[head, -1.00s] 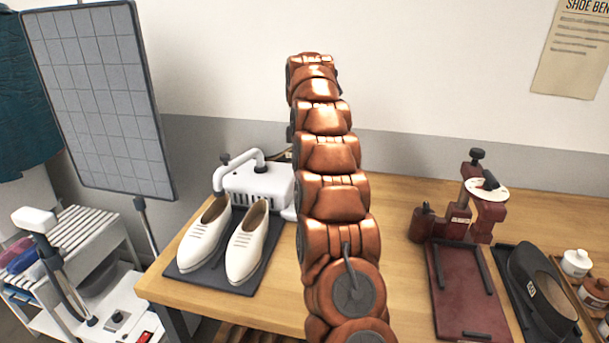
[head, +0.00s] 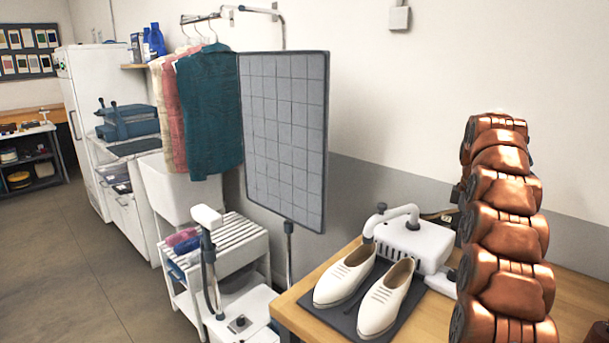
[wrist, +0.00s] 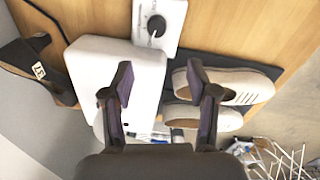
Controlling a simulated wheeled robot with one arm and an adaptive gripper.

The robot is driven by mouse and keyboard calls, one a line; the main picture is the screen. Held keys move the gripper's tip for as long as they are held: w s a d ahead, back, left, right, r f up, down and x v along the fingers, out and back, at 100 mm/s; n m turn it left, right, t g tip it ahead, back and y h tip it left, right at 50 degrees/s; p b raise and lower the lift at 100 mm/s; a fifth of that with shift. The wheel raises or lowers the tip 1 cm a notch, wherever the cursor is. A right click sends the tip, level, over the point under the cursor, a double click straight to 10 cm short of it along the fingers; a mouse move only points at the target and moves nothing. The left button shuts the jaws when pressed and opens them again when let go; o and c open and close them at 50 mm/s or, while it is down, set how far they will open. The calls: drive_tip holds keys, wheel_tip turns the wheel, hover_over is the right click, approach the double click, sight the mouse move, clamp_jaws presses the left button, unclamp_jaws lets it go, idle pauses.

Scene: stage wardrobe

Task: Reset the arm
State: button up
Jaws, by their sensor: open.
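My arm (head: 505,235) stands as a copper-coloured column at the right of the head view, in front of the wooden bench. My gripper is hidden in the head view. In the wrist view my gripper (wrist: 160,85) is open, its two dark fingers apart with nothing held between them. Below it are a white machine body (wrist: 140,62) and a pair of cream shoes (wrist: 232,85). In the head view the shoes (head: 385,297) sit on a dark mat, beside the white machine (head: 413,243) with its curved pipe.
A grey gridded panel (head: 284,140) stands left of the bench (head: 435,325). A white slatted cart (head: 232,245) and hanging garments (head: 210,115) are farther left. A tall white cabinet (head: 85,120) is at the back. Grey floor (head: 75,260) is clear at the left.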

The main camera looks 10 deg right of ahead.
drive_tip(key=s+a+r+m+g+p, duration=0.1)
drive_tip(key=s+a+r+m, duration=0.1)
drive_tip(key=s+a, duration=0.65)
drive_tip(key=s+a+r+m+p, duration=0.1)
drive_tip(key=s+a+r+m, duration=0.1)
drive_tip(key=s+a, duration=0.65)
drive_tip(key=s+a+f+m, duration=0.2)
drive_tip(key=s+a+f, duration=0.1)
drive_tip(key=s, duration=0.5)
drive_tip(key=s+a+f+m+g+p, duration=0.1)
drive_tip(key=s+a+f+m, duration=0.1)
drive_tip(key=s+a, duration=0.3)
drive_tip(key=s+a+f+m, duration=0.2)
drive_tip(key=s+a+f, duration=0.1)
drive_tip(key=s, duration=0.9)
drive_tip(key=shift+s+a+f+m+p, duration=0.3)
drive_tip(key=shift+s+a+f, duration=0.1)
drive_tip(key=shift+f, duration=0.2)
